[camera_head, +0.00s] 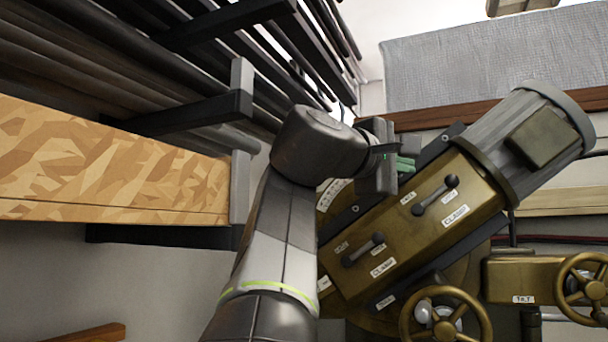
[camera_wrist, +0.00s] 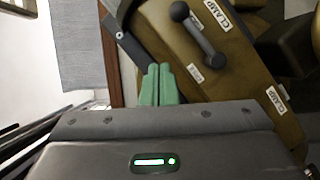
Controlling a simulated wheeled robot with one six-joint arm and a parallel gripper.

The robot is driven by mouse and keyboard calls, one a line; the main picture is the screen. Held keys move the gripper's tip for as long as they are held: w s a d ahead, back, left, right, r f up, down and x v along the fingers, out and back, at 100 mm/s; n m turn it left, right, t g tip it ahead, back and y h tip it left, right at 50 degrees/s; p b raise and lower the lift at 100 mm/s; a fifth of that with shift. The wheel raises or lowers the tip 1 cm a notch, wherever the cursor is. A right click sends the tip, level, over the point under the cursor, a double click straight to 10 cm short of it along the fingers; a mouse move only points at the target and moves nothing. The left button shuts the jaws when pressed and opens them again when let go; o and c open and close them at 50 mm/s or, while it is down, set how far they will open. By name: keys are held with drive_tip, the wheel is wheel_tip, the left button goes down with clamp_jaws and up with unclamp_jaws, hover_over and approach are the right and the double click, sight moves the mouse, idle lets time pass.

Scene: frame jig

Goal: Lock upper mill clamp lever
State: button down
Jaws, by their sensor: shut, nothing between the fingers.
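The upper clamp lever (camera_head: 436,195) is a dark bar with a rounded knob at each end, on the upper part of the brass-coloured mill head (camera_head: 350,287). It lies slantwise, with small white labels around it. It also shows at the top of the wrist view (camera_wrist: 198,36). A similar lower lever (camera_head: 362,250) sits down-left on the same face. My gripper (camera_head: 408,164) has green fingers, shut and empty. It is up-left of the upper lever, near the head's edge, apart from the lever. In the wrist view the fingertips (camera_wrist: 159,72) point beside the lever, left of its lower knob.
A ribbed motor housing (camera_head: 528,125) joins the head's upper right end. Handwheels (camera_head: 445,318) stand below and right. A rack of dark bars (camera_head: 110,65) and a wood-patterned beam (camera_head: 100,165) fill the left. A grey mat (camera_head: 480,62) lies behind.

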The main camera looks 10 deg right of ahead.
drive_tip(key=b+v, duration=0.1)
drive_tip(key=v, duration=0.6)
drive_tip(key=shift+r, duration=0.4)
drive_tip(key=shift+w+a, duration=0.1)
drive_tip(key=shift+w, duration=0.05)
